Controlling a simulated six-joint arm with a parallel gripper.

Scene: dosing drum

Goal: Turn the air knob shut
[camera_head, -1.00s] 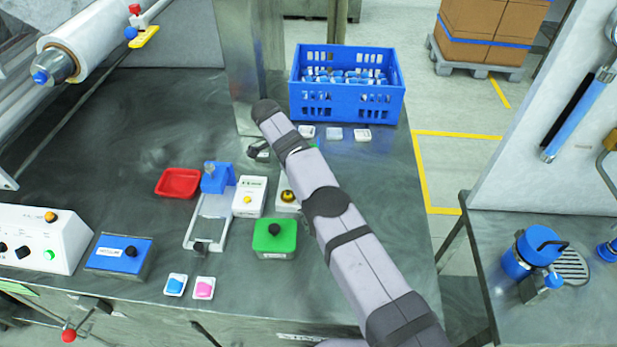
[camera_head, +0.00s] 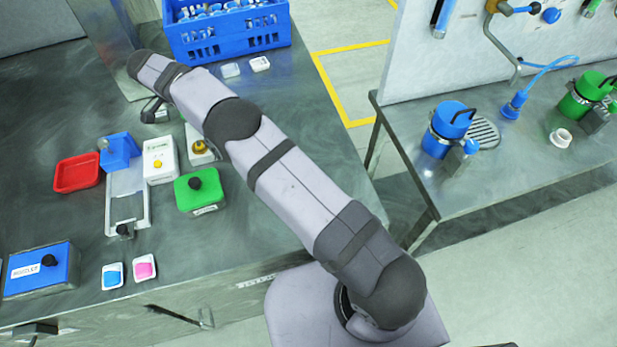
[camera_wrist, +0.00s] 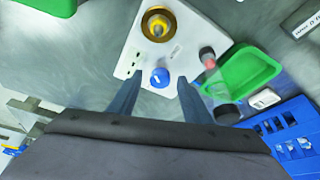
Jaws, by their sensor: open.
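In the wrist view a white unit (camera_wrist: 133,55) carries a small blue knob (camera_wrist: 159,77) with a white mark and a larger brass dial (camera_wrist: 158,25) beyond it. No readable label shows which is the air knob. My gripper (camera_wrist: 157,82) is open, its two fingers pointing at the unit with the blue knob between their tips in the picture; I cannot tell whether they touch. In the head view the white unit (camera_head: 191,138) with its brass dial (camera_head: 199,147) is partly hidden behind my arm, and the blue knob is not visible.
In the wrist view a red-topped part (camera_wrist: 208,57), a green tray (camera_wrist: 235,72) and a blue crate (camera_wrist: 268,122) lie close on the right. A white box (camera_head: 160,168) and a green box (camera_head: 190,198) show in the head view.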

